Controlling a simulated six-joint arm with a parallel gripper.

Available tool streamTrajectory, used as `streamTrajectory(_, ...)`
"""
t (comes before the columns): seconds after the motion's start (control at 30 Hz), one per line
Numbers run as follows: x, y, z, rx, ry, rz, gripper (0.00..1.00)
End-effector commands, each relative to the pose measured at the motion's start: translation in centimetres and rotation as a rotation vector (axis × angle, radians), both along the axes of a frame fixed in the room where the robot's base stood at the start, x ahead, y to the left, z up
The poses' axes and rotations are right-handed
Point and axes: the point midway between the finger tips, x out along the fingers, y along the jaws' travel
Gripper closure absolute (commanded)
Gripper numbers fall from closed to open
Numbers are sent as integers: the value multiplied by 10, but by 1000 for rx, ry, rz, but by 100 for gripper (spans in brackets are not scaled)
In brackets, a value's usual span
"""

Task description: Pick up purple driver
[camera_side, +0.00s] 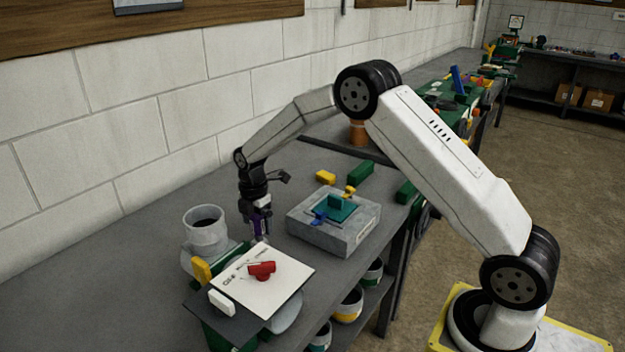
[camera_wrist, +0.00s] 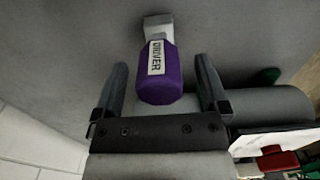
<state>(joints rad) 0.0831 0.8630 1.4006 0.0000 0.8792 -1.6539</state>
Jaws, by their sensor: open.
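The purple driver (camera_wrist: 160,75) shows in the wrist view with a white label reading DRIVER and a grey metal end pointing away from me. My gripper (camera_wrist: 160,82) is open, with one dark finger on each side of the driver and a visible gap to each finger. In the side view my gripper (camera_side: 257,226) points down at the bench, and the purple driver (camera_side: 258,222) shows only in part between or behind the fingers. I cannot tell whether the driver touches the bench.
A grey block (camera_side: 350,236) with a teal plate on top stands close on the right. A white cup (camera_side: 205,238) stands on the left. A white board (camera_side: 290,283) with a red piece (camera_side: 262,269) lies in front. Yellow (camera_side: 325,177) and green blocks (camera_side: 361,171) lie behind.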

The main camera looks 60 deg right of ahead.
Motion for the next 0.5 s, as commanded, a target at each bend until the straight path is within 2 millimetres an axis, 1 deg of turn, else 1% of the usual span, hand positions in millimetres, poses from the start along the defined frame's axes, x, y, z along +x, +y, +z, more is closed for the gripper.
streamTrajectory(0.03,0,0,-4,0,0,0,6)
streamTrajectory(0.13,0,0,-9,0,0,0,6)
streamTrajectory(0.5,0,0,-10,0,-1,0,6)
